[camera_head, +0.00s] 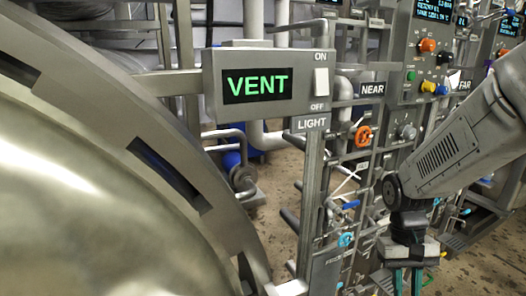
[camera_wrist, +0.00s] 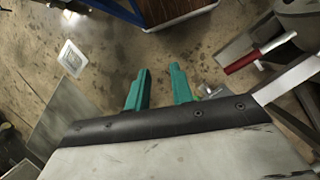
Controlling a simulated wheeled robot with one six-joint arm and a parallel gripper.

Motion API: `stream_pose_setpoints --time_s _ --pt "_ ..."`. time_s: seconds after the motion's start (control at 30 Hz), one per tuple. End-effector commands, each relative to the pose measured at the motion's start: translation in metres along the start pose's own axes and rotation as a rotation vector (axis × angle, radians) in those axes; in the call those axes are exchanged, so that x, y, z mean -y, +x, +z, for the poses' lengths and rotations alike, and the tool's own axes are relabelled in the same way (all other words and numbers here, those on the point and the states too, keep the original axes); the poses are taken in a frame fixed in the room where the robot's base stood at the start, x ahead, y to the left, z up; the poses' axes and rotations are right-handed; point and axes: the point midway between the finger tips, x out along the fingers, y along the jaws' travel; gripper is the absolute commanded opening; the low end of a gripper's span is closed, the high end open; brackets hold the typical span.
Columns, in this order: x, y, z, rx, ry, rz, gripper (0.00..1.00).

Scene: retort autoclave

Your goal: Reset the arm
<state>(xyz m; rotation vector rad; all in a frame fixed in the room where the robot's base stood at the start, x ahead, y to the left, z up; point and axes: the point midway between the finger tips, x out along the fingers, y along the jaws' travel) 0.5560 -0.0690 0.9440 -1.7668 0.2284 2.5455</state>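My arm comes in from the right in the head view, with the wrist bent so that my gripper (camera_head: 407,284) points down at the lower right edge. In the wrist view the two teal fingers of my gripper (camera_wrist: 157,82) stand apart with a gap between them. Nothing is between them, and concrete floor shows beyond. The fingertips are cut off by the bottom of the head view.
A large rounded metal vessel door (camera_head: 90,200) fills the left. A VENT display (camera_head: 257,86) with a LIGHT switch (camera_head: 321,81) stands in the middle. Panels with knobs, valves and pipes lie behind my arm. A red-handled lever (camera_wrist: 262,52) is at the wrist view's right.

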Motion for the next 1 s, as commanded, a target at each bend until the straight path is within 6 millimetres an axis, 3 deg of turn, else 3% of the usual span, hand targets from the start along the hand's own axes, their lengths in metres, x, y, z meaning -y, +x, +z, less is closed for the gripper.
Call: stream_pose_setpoints --time_s 0.03,0.2,0.5,0.73,1.0 --pt "0.001 -0.014 0.018 -0.023 -0.017 -0.008 0.23" --pt "0.004 -0.044 0.074 -0.079 -0.073 -0.034 0.23" --pt "0.009 -0.074 0.153 -0.264 -0.11 -0.073 0.23" --pt "0.008 -0.093 0.18 -0.428 -0.117 -0.083 0.23" --pt "0.007 -0.096 0.182 -0.449 -0.119 -0.084 0.23"
